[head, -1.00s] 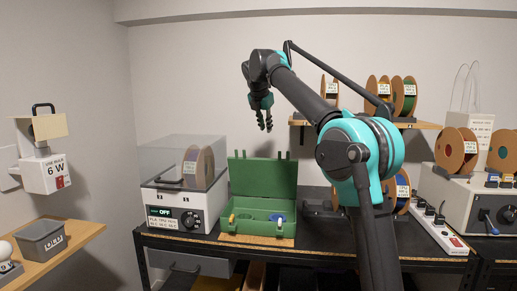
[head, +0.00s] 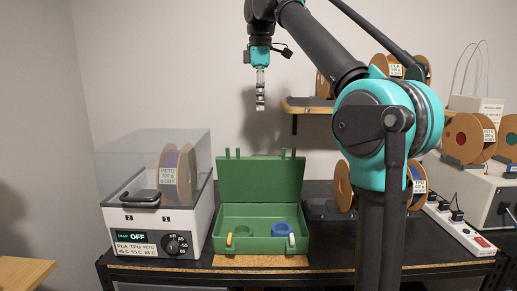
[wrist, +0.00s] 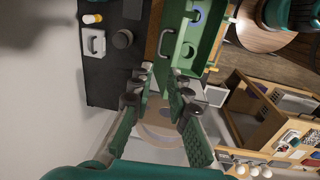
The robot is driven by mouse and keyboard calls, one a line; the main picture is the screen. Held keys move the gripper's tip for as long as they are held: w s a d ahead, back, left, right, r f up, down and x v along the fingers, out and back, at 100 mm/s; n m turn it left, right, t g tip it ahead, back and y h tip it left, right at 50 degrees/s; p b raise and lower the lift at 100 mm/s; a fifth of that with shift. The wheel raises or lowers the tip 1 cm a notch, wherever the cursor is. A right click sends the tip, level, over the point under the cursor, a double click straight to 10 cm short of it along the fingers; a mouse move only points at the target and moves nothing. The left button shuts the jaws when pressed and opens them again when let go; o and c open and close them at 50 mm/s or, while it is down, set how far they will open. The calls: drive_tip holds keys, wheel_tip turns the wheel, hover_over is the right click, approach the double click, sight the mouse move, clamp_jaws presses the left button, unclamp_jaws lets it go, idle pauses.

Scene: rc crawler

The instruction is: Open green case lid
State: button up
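The green case (head: 262,246) sits on the dark bench, with its lid (head: 260,180) standing up, open, at the back. Inside it are a blue ring-like piece (head: 283,229) and a round green recess. The wrist view shows the case (wrist: 207,38) near the top, beyond the fingers. The two fingers of my gripper (wrist: 161,72) are apart there, with nothing held.
A white dryer box (head: 150,232) with a clear cover and a spool (head: 178,175) stands left of the case. A shelf (head: 308,104) is behind my arm. A power strip (head: 462,228) lies at the right. The air above the case is free.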

hover_over(261, 172)
drive_tip(key=w, duration=0.3)
wheel_tip(261, 172, down, 16)
drive_tip(key=shift+w+r, duration=0.1)
drive_tip(key=shift+r, duration=0.15)
drive_tip(key=shift+c, duration=0.5)
clamp_jaws()
